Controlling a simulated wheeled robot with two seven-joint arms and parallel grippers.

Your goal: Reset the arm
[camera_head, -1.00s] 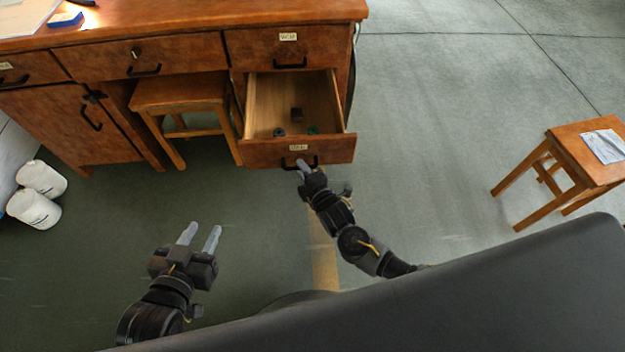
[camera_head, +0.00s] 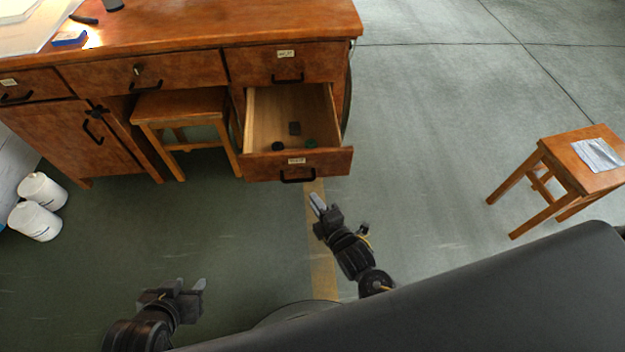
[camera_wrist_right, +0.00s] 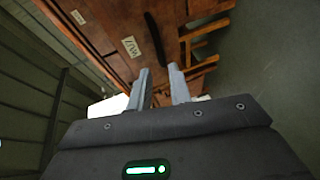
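My left gripper (camera_head: 189,285) is at the lower left of the head view, above the floor, open and empty. My right gripper (camera_head: 316,201) is in front of the open drawer, just clear of the drawer's black handle (camera_head: 298,176). In the right wrist view its two fingers (camera_wrist_right: 160,88) stand apart with nothing between them. The lower right drawer (camera_head: 323,162) of the desk is pulled out. Several small dark pieces lie inside it, one of them greenish.
The wooden desk (camera_head: 190,75) fills the upper left, with a stool (camera_head: 180,105) under it. Another stool (camera_head: 570,155) with a paper on it stands at the right. White containers (camera_head: 35,221) stand at the far left. The floor between is clear.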

